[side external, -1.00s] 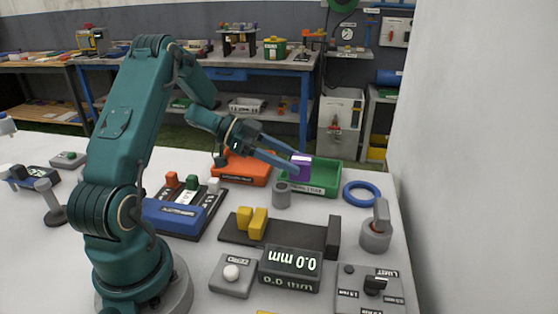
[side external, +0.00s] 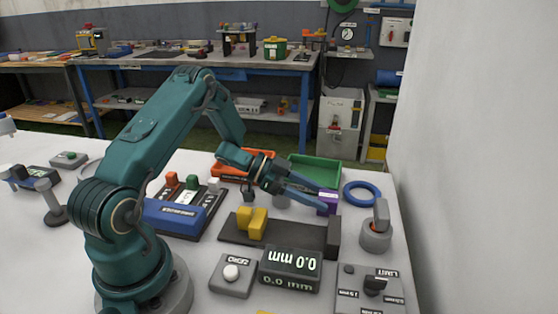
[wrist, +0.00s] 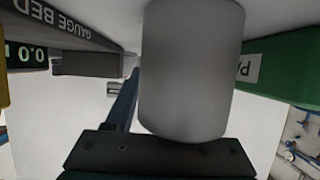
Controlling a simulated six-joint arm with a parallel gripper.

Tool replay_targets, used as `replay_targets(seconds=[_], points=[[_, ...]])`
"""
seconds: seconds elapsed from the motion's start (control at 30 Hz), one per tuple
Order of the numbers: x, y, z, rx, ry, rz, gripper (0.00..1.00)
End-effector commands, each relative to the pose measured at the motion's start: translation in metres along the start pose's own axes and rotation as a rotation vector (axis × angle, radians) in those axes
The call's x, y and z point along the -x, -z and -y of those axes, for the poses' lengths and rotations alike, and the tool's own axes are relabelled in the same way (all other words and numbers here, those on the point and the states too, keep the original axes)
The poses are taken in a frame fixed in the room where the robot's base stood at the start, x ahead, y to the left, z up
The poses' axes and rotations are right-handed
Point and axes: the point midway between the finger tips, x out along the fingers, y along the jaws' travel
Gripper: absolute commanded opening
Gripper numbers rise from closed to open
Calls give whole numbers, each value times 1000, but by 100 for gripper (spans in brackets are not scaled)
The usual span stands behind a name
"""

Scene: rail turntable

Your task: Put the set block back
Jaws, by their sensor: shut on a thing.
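A purple block (side external: 328,204) is between the fingertips of my gripper (side external: 318,202) in the side view. My gripper is shut on it, just behind the upright end stop of the dark gauge bed (side external: 275,232). I cannot tell whether the block touches the bed or the table. In the wrist view, a grey cylinder (wrist: 190,70) fills the middle and hides the fingertips and block; the gauge bed (wrist: 80,28) shows at upper left.
A green tray (side external: 315,170) and an orange tray (side external: 228,170) stand behind the arm. A blue ring (side external: 361,194) and a grey post with a knob (side external: 376,232) are to the right. The display (side external: 290,268) in front reads 0.0 mm.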

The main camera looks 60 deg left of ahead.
Motion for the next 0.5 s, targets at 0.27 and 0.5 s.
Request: replay_targets(seconds=[0.27,0.5], points=[[-1,-3,0,-1,0,0,66],[-1,-2,0,0,0,0,67]])
